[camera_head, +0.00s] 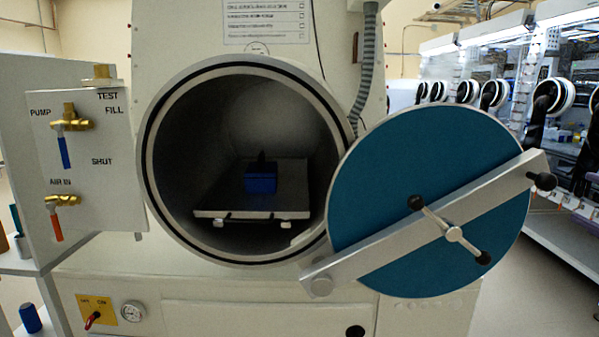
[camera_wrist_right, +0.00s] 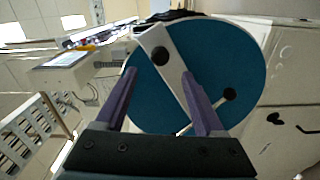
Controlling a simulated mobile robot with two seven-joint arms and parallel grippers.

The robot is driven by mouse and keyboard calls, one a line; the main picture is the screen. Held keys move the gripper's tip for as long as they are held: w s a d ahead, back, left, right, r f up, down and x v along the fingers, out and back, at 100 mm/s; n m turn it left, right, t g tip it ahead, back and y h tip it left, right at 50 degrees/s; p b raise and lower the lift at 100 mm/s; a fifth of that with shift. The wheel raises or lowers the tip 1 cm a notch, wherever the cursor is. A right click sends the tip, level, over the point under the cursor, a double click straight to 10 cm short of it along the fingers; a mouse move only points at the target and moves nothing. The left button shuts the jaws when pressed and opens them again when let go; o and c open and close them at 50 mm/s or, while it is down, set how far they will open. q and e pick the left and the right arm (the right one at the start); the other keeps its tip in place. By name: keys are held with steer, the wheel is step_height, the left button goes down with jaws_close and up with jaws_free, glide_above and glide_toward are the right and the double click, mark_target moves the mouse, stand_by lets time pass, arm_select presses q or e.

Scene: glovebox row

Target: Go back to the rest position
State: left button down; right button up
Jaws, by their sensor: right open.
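My right gripper (camera_wrist_right: 159,74) shows in the right wrist view with its two purple fingers spread apart and nothing between them. The round teal door (camera_wrist_right: 215,65) with its grey bar fills the view beyond the fingers. I cannot tell how far the fingers are from it. In the head view the same door (camera_head: 430,180) stands swung open to the right of the round chamber opening (camera_head: 165,225). I make out neither gripper in the head view.
Inside the chamber a tray (camera_head: 230,202) carries a blue block (camera_head: 261,179) with a dark top. A valve panel (camera_head: 85,150) stands on the left, with a blue object (camera_head: 30,318) below it. Glovebox units (camera_head: 500,80) line the right. Floor shows at lower right.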

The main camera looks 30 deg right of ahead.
steer(key=w+a+f+m+g+y, duration=0.1)
steer(key=a+f+m+g+y, duration=0.15)
steer(key=a+f, duration=0.65)
steer(key=w+a+f+m+g+y, duration=0.2)
steer(key=a+f+m+g, duration=0.2)
steer(key=a, duration=0.8)
steer(key=s+a+m+g+y, duration=0.15)
steer(key=s+a, duration=0.25)
steer(key=a, duration=0.6)
steer(key=s+a+m+g+y, duration=0.1)
steer(key=s+a+g+y, duration=0.25)
steer(key=a, duration=0.65)
step_height(320, 180, up, 39)
steer(key=s+p, duration=0.1)
steer(key=p, duration=3.8)
steer(key=shift+a, duration=0.3)
